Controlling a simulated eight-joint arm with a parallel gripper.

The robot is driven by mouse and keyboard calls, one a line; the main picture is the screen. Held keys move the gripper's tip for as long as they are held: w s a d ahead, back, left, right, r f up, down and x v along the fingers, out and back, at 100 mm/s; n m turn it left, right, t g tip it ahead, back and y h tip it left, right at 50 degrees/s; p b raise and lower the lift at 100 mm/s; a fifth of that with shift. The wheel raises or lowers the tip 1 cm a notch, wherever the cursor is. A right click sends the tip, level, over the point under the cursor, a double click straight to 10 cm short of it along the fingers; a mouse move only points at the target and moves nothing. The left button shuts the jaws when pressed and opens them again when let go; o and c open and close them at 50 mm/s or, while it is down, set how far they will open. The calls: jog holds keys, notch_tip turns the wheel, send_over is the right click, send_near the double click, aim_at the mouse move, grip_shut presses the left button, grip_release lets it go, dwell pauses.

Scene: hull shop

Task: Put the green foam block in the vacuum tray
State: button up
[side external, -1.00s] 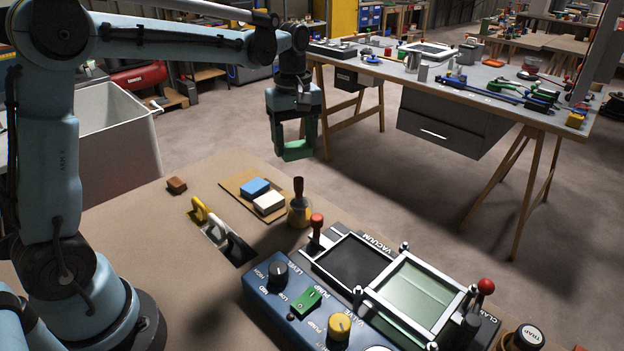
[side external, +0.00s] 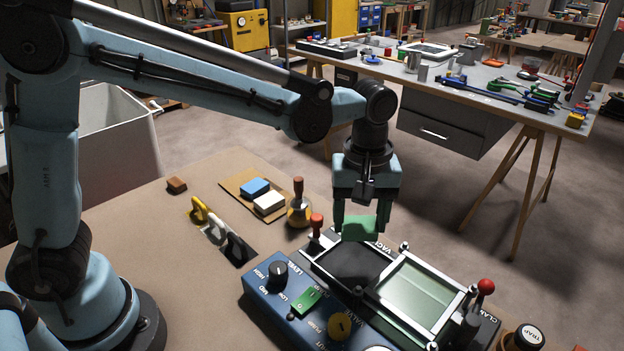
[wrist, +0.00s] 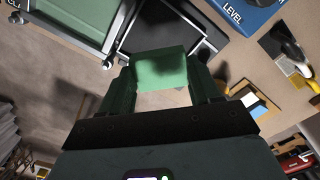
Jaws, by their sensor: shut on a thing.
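The green foam block (side external: 362,228) is held between the fingers of my gripper (side external: 361,222), which is shut on it. It also shows in the wrist view (wrist: 161,70) between the two fingers of my gripper (wrist: 160,88). The vacuum tray (side external: 322,264) is a dark, shallow recess with a metal rim on the blue console. The block is held in the air above the tray's far side, and its shadow seems to fall on the tray. In the wrist view the dark tray (wrist: 205,35) lies beyond the block, partly hidden by it.
A framed glass window (side external: 415,292) sits right of the tray.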

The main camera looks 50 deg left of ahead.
aim_at(354, 264)
jog(key=shift+f, duration=3.7)
jog(key=shift+f, duration=0.5)
jog(key=o, duration=1)
jog(key=shift+o, duration=0.2)
notch_tip(354, 264, up, 12)
jog(key=shift+a+r, duration=0.1)
jog(key=shift+s+a+r, duration=0.1)
jog(key=shift+s+a, duration=0.05)
jog(key=shift+a, duration=0.15)
jog(key=s+a+m+t, duration=0.7)
jog(key=s+a+m, duration=0.2)
jog(key=a, duration=0.5)
jog(key=shift+s+a+f, duration=0.15)
jog(key=shift+a+f, duration=0.2)
jog(key=shift+a, duration=0.05)
